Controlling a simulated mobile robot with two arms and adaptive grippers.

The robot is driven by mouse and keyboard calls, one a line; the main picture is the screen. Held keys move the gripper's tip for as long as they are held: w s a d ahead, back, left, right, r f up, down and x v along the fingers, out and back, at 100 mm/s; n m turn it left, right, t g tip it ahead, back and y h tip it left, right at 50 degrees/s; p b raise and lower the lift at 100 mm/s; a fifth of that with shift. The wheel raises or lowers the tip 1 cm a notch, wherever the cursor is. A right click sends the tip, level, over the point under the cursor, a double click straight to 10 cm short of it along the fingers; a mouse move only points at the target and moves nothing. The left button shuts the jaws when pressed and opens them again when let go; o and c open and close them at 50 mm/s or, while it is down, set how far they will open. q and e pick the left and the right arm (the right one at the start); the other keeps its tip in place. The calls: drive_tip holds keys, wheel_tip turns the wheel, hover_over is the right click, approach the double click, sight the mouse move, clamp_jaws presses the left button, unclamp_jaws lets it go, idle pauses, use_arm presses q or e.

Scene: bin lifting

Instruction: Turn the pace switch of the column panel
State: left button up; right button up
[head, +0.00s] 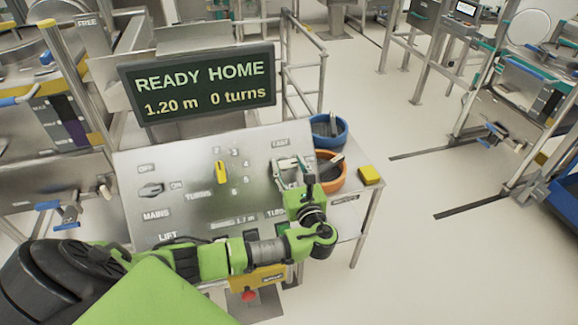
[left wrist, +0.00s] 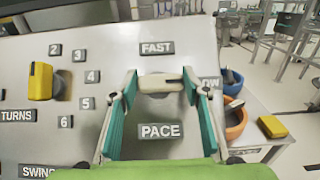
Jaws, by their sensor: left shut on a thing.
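The sloped grey column panel (head: 190,150) stands in front of me. Its pace switch (left wrist: 160,86) is a pale bar-shaped knob, lying crosswise in the left wrist view, with a dark mark near its right end. The FAST label (left wrist: 157,48) is above it, the PACE label (left wrist: 161,131) below, and a partly hidden label ending in "OW" on its right. My left gripper (head: 292,170) is at the panel's right part, shut on the switch, with one finger at each end of the knob in the left wrist view (left wrist: 162,92). My right gripper is not in view.
A display (head: 198,85) above the panel reads "READY HOME, 1.20 m, 0 turns". A yellow turns switch (head: 221,172) and a dark mains switch (head: 151,190) sit left of my gripper. A blue bowl (head: 327,143), an orange bowl (head: 332,183) and a yellow block (head: 370,175) stand at right.

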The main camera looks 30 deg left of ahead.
use_arm(q)
drive_tip(key=n+g+y+b, duration=0.1)
drive_tip(key=n+g, duration=0.1)
drive_tip(key=n, duration=0.1)
drive_tip(key=n+g+y+b, duration=0.1)
drive_tip(key=n+b, duration=0.1)
drive_tip(key=n, duration=0.1)
drive_tip(key=shift+w+d+f+g, duration=0.1)
drive_tip(key=shift+w+f+g, duration=0.05)
drive_tip(key=shift+g, duration=0.25)
drive_tip(key=n+g+b, duration=0.1)
drive_tip(key=n+g, duration=0.1)
drive_tip(key=n, duration=0.1)
drive_tip(key=n+g+b, duration=0.1)
drive_tip(key=n+g, duration=0.1)
drive_tip(key=n, duration=0.1)
drive_tip(key=shift+w+r, duration=0.1)
drive_tip(key=shift+r, duration=0.1)
drive_tip(key=n+g+h+b, duration=0.1)
drive_tip(key=n+g, duration=0.2)
drive_tip(key=n, duration=0.2)
drive_tip(key=shift+r+b, duration=0.15)
drive_tip(key=shift+b, duration=0.25)
drive_tip(key=shift+a+r+n+g+h, duration=0.15)
drive_tip(key=shift+n+g+h, duration=0.45)
drive_tip(key=shift+n, duration=0.55)
drive_tip(key=shift+a+f+n+g+h, duration=0.1)
drive_tip(key=shift+n+g+h, duration=0.5)
drive_tip(key=shift+n, duration=0.55)
drive_tip(key=shift+h+b, duration=0.3)
